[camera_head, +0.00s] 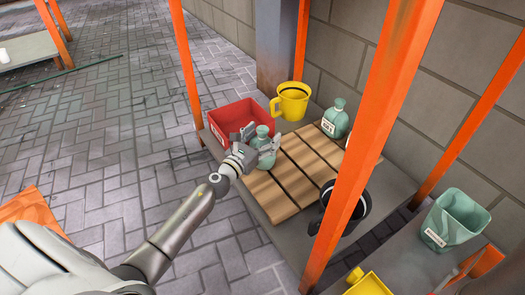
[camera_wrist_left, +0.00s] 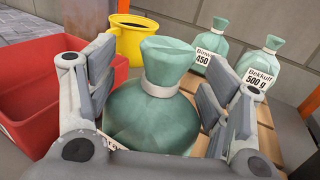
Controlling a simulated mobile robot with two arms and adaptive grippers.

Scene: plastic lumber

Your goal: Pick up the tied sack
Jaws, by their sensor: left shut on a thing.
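A green tied sack (camera_head: 266,156) with a pale band round its neck stands upright at the far left end of the wooden slats (camera_head: 292,178). In the left wrist view the sack (camera_wrist_left: 152,112) fills the middle, between the two fingers. My left gripper (camera_head: 251,143) is shut on it from the left. I cannot tell whether the sack touches the slats. Two more tied sacks with labels stand behind: one reads 450 (camera_wrist_left: 211,48), the other 500 g (camera_wrist_left: 262,72). In the head view one of these sacks (camera_head: 335,117) shows clearly. My right gripper is not in view.
A red crate (camera_head: 226,121) is close beside the gripper, with a yellow pot (camera_head: 291,101) behind. A dark pot (camera_head: 352,212) and a green bin (camera_head: 457,222) stand to the right. Orange posts (camera_head: 375,125) rise at the shelf's front. Paved floor (camera_head: 110,150) on the left is open.

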